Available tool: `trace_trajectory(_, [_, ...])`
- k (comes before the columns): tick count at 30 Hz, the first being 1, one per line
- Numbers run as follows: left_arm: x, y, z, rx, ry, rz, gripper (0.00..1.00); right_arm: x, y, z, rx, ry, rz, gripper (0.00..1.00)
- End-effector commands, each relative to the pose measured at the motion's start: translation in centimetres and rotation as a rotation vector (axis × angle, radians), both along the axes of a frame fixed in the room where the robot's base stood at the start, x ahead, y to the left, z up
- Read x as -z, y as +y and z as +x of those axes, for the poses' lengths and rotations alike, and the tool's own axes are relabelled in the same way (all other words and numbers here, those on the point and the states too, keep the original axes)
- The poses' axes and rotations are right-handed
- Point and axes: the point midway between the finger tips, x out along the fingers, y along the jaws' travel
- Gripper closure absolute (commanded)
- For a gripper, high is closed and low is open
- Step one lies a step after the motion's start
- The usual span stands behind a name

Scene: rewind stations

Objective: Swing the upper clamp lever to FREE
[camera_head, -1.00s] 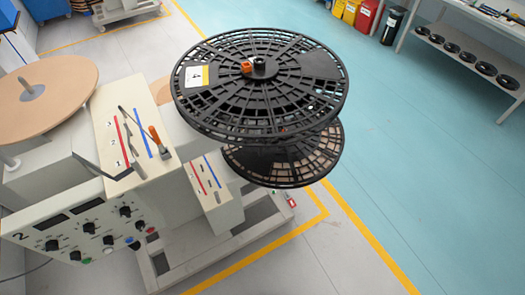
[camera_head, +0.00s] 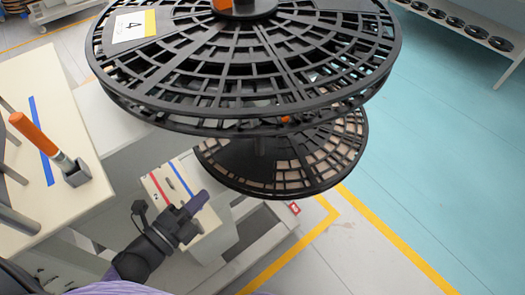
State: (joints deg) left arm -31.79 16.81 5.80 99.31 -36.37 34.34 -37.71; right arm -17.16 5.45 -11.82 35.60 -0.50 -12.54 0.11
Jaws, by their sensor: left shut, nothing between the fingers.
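An orange-handled lever (camera_head: 35,135) leans on the pale upper panel (camera_head: 75,120) at the left, beside a blue stripe, its grey socket at the lower right end. No FREE label is readable. My left gripper (camera_head: 196,204), dark with a purplish tip, is shut and empty. It shows in front of the lower pale box (camera_head: 205,245), which has a red and a blue stripe, right of and below the orange-handled lever and apart from it. The gripper hides part of that box's face; whether it touches the box I cannot tell. My right gripper is not in view.
A big black reel (camera_head: 250,62) marked 4, with an orange piece (camera_head: 222,5) at its hub, overhangs the middle. A smaller reel (camera_head: 290,165) sits below it. Pale frame bars (camera_head: 260,245) stand underneath. Open floor (camera_head: 430,150) lies to the right.

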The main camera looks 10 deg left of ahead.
Motion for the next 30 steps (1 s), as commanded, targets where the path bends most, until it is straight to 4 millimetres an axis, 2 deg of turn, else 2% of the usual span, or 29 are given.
trace_trajectory(1, [0.3,-0.2,-0.1,0.021,-0.029,0.021,1.00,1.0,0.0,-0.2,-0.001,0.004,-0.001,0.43])
trace_trajectory(2, [0.1,-0.4,-0.1,0.031,-0.042,0.031,1.00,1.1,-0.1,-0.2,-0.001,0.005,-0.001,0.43])
trace_trajectory(6, [-0.6,-0.5,-0.1,0.043,-0.061,0.045,1.00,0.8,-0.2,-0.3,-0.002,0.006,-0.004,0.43])
trace_trajectory(14, [-0.6,-0.6,0.3,0.041,-0.059,0.042,1.00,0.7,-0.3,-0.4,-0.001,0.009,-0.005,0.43])
trace_trajectory(17, [-0.6,-1.2,1.5,0.041,-0.061,0.041,1.00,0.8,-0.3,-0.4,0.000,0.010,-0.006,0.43])
trace_trajectory(30, [-0.6,-5.4,9.9,0.040,-0.059,0.041,1.00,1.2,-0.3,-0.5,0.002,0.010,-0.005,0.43])
